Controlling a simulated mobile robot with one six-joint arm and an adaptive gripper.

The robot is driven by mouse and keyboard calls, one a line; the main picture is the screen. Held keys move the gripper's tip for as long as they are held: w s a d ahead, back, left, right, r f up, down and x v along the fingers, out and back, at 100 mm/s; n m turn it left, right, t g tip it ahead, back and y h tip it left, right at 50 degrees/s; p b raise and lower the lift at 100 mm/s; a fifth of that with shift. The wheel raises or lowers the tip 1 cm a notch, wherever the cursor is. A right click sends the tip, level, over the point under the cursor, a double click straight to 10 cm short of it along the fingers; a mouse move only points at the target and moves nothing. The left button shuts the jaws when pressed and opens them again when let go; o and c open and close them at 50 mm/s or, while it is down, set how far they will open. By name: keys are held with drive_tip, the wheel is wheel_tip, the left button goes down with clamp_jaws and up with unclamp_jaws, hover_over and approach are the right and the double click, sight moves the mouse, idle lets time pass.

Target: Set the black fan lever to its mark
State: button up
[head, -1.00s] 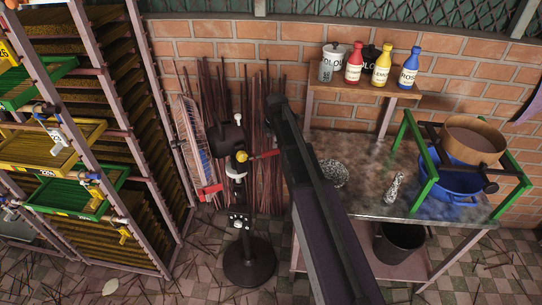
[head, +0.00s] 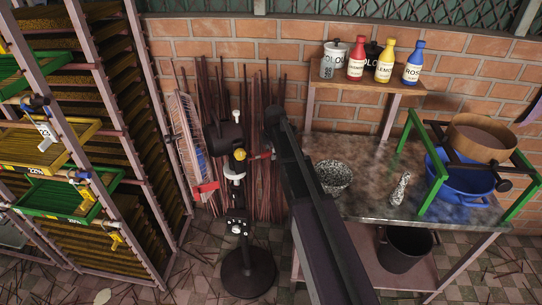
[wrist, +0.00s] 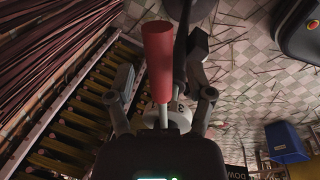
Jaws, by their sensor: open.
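The fan (head: 187,140) stands between the rack and the table on a black pole with a round base (head: 248,272). A red handle (head: 262,156) shows beside a yellow knob (head: 239,154) on the pole, close to my arm. A red piece (head: 205,188) sits lower, by the fan cage. I cannot make out which part is the black lever, nor its mark. In the wrist view, a red cylinder (wrist: 158,60) stands between the fingers of my open gripper (wrist: 160,88); I cannot tell if they touch it. In the head view my gripper is hidden behind the arm.
A rack with green and yellow trays (head: 70,195) stands at left. At right is a table (head: 370,165) with a speckled bowl (head: 333,176), a blue basin (head: 462,185) and a green frame (head: 435,190). A bin (head: 405,250) stands below. Bundled sticks (head: 265,190) lean on the wall.

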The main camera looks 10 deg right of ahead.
drive_tip(key=shift+f, duration=0.25)
clamp_jaws()
